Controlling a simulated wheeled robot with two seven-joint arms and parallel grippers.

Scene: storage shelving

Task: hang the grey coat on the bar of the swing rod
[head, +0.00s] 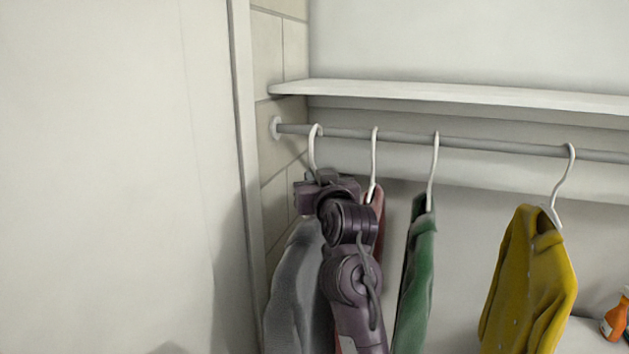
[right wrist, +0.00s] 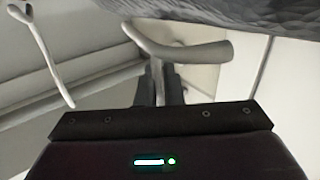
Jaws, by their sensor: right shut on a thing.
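The grey coat (head: 295,285) hangs at the left end of the bar (head: 490,145), partly hidden behind my right arm. The white hook of its hanger (head: 313,140) reaches up to the bar and appears to curve over it; I cannot tell whether it bears on it. My right gripper (head: 318,178) is just below the bar, shut on the neck of this hanger. In the right wrist view, the fingers (right wrist: 160,82) close around the pale hanger neck, with grey cloth (right wrist: 225,12) above. My left gripper is not in view.
A red garment (head: 374,205), a green coat (head: 418,265) and a yellow coat (head: 530,280) hang to the right on white hangers. A white shelf (head: 450,95) runs above the bar. A wall panel (head: 110,180) stands close on the left. An orange bottle (head: 615,320) is at lower right.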

